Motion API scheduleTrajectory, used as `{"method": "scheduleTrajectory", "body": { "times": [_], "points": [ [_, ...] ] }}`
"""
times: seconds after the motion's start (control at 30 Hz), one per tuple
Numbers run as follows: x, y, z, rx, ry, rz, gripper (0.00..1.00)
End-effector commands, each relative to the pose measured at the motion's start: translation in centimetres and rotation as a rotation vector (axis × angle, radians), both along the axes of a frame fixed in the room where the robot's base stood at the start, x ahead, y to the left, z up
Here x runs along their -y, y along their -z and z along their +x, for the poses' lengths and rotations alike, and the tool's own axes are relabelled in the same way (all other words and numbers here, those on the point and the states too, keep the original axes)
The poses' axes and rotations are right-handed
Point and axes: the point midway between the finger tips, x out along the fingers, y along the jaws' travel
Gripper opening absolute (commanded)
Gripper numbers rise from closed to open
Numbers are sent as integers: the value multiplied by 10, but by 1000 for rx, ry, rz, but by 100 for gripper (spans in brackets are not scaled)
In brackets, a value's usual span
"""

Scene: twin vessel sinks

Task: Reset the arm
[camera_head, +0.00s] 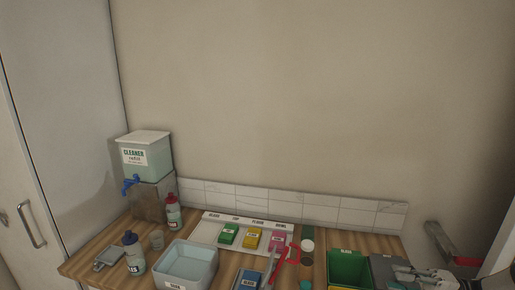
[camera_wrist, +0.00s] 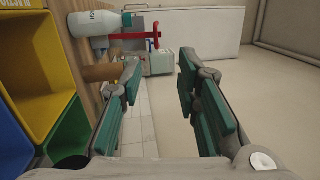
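My gripper (camera_wrist: 160,82) is open in the wrist view, with its green-padded fingers apart and nothing between them. In the head view a grey part of my arm (camera_head: 408,272) shows at the lower right, beside a green bin (camera_head: 350,264); the fingertips are hard to make out there. In the wrist view the wooden counter and its bins lie to the left of the fingers.
The counter holds a cleaner dispenser (camera_head: 145,157), a red-capped bottle (camera_head: 174,213), a blue-capped bottle (camera_head: 134,256), a pale basin (camera_head: 186,263) and a white tray (camera_head: 208,231) with coloured blocks. Low tiles (camera_head: 285,205) edge the back. The wall above is bare.

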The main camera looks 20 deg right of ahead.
Motion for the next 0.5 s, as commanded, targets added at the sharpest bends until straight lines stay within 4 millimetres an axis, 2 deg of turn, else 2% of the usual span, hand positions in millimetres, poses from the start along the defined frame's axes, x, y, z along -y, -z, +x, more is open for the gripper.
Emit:
{"method": "scheduleTrajectory", "body": {
  "times": [0.27,0.37,0.5],
  "points": [
    [-25,-26,23,-109,-123,-101,30],
    [-38,-38,33,-164,-179,-159,30],
    [-65,-63,49,-261,-280,-278,30]
  ]
}}
